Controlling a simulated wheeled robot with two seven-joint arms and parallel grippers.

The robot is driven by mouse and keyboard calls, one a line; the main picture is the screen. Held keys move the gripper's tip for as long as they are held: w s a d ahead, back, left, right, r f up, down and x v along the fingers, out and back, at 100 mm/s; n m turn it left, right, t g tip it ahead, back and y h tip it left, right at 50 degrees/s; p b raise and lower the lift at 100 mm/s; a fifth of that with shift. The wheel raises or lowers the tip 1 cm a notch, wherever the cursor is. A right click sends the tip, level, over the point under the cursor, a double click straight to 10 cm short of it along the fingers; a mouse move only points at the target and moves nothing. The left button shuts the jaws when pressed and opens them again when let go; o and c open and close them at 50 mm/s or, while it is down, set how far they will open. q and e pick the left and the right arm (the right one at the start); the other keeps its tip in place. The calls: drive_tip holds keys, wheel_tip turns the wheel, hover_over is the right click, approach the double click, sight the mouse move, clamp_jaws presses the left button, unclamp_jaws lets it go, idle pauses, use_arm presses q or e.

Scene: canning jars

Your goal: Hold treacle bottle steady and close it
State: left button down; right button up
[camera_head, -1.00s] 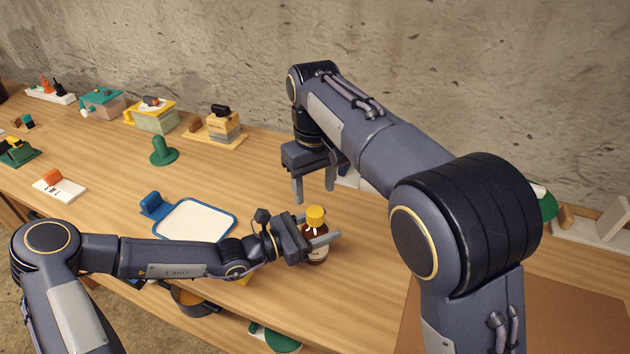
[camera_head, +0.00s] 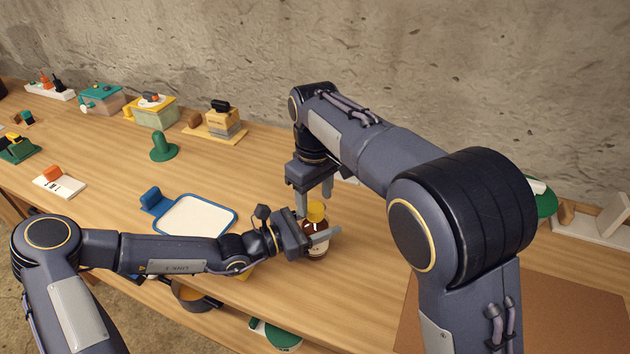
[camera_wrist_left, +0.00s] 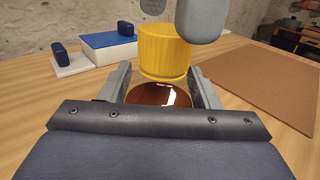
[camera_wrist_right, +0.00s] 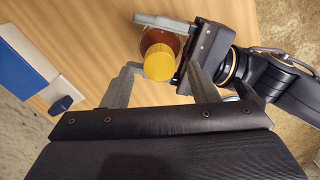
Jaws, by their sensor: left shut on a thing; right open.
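The treacle bottle (camera_head: 313,243) is brown with a pale label and stands upright on the wooden table. A yellow cap (camera_head: 315,212) sits on its top; whether it is tight I cannot tell. My left gripper (camera_head: 322,240) is shut around the bottle's body, seen also in the left wrist view (camera_wrist_left: 165,95). My right gripper (camera_head: 314,203) points down from above, open, with its fingers at either side of the cap. In the right wrist view the cap (camera_wrist_right: 160,62) shows between the open fingers, and the cap looks untouched.
A blue-rimmed white tray (camera_head: 233,222) lies left of the bottle. A green knobbed piece (camera_head: 163,148) and several small boxes stand farther back left. A brown mat (camera_head: 570,310) covers the right of the table. A blue-and-white box (camera_wrist_left: 108,45) appears in the left wrist view.

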drive_tip(key=shift+f, duration=1.4)
drive_tip(key=shift+c, duration=0.2)
drive_tip(key=c, duration=1)
drive_tip(key=o, duration=1.2)
drive_tip(key=shift+c, duration=0.2)
wheel_tip(320, 180, up, 12)
use_arm(q)
drive_tip(key=shift+c, duration=2)
unclamp_jaws()
